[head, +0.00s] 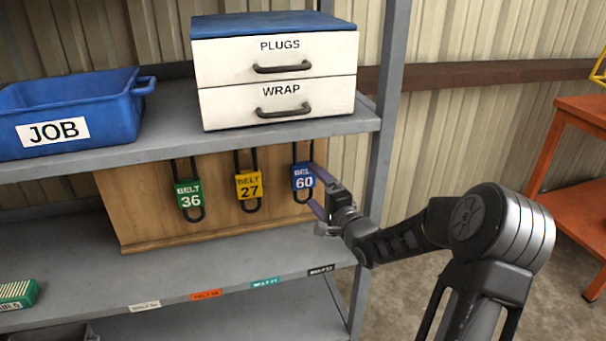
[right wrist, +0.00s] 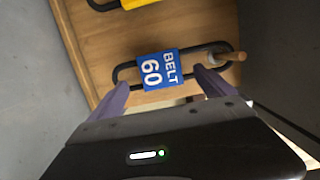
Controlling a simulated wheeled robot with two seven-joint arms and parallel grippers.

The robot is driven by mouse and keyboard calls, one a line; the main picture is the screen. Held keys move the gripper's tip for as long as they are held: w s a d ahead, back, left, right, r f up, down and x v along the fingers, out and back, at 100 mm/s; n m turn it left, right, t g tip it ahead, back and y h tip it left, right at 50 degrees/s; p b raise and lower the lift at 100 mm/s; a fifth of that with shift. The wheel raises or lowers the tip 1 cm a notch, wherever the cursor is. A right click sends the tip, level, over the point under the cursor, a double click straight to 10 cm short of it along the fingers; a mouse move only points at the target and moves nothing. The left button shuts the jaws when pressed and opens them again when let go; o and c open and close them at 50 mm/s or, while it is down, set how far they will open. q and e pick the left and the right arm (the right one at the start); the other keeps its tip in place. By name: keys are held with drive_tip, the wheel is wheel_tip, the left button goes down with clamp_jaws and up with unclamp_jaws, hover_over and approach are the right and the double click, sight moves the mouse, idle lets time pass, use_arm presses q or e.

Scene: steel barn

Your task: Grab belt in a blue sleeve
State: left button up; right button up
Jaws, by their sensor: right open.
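The belt in a blue sleeve (head: 303,177), marked BELT 60, hangs as a black loop at the right end of a wooden board. In the right wrist view the blue sleeve (right wrist: 157,70) lies between and ahead of my fingers, with the loop's peg at its right. My right gripper (head: 318,192) is open, its purple fingers beside the blue belt's lower right. In the right wrist view, my right gripper (right wrist: 163,90) straddles the sleeve's width without closing on it. I cannot tell whether a finger touches the loop. My left gripper is not in view.
A green-sleeved belt 36 (head: 189,195) and a yellow-sleeved belt 27 (head: 249,185) hang to the left on the wooden board (head: 140,205). A grey shelf post (head: 384,130) stands close on the right. Above are a blue JOB bin (head: 110,110) and a drawer unit (head: 275,75).

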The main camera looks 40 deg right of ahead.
sight(305, 177)
drive_tip(key=shift+w, duration=0.2)
drive_tip(key=w, duration=0.3)
drive_tip(key=w+d+b, duration=0.1)
drive_tip(key=w, duration=0.1)
drive_tip(key=shift+c, duration=0.3)
idle(0.4)
drive_tip(key=c, duration=1.5)
drive_tip(key=shift+a+r, duration=0.1)
